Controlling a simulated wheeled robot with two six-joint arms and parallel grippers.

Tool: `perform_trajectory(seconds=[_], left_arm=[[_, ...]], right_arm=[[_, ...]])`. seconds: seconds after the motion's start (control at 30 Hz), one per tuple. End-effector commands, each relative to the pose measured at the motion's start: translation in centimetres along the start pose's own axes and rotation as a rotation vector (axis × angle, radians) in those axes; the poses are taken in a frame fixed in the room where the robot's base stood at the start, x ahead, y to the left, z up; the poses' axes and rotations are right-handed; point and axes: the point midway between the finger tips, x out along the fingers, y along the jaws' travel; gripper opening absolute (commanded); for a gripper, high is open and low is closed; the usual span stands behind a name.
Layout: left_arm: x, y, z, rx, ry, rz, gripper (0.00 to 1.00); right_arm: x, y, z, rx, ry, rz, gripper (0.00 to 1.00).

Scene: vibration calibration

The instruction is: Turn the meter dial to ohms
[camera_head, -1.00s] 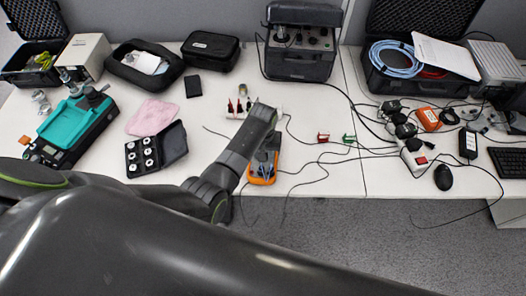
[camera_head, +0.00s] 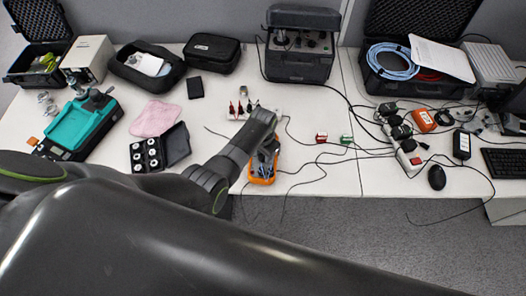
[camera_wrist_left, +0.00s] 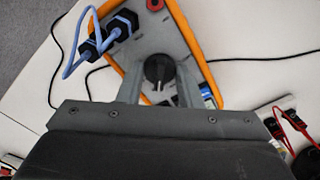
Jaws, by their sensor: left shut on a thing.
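The orange-edged meter (camera_head: 262,180) lies on the white table near its front edge, partly covered by my left arm. In the left wrist view the meter (camera_wrist_left: 186,22) shows its grey face, with blue leads in black plugs at one end. Its black round dial (camera_wrist_left: 158,69) has a pale pointer mark and sits between my left fingers. My left gripper (camera_wrist_left: 158,82) is over the meter face, shut on the dial, with a finger on each side. In the head view my left gripper (camera_head: 268,150) is small and partly hidden. The dial's markings are too small to read. My right gripper is not in view.
Red and green clips (camera_head: 333,139) with thin black cables lie right of the meter. A power strip (camera_head: 407,157) and mouse (camera_head: 437,177) are further right. A black case of round weights (camera_head: 160,150) and a teal device (camera_head: 77,122) stand left.

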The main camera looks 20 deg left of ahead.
Motion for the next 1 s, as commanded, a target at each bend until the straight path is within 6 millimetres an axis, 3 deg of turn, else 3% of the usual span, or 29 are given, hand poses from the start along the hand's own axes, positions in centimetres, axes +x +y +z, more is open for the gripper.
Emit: perform_trajectory(seconds=[0.63,0.67,0.8,1.0], left_arm=[[-0.08,-0.04,-0.14,0.055,0.004,-0.001,0.09],[-0.09,-0.04,-0.14,0.055,0.004,-0.001,0.36],[-0.06,-0.03,-0.11,0.055,0.003,-0.001,0.54],[-0.03,-0.01,-0.05,0.054,0.001,-0.001,0.54]], right_arm=[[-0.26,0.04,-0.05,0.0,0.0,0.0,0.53],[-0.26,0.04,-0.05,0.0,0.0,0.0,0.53],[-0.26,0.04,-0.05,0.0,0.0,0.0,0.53],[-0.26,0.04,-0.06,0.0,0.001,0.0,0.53]])
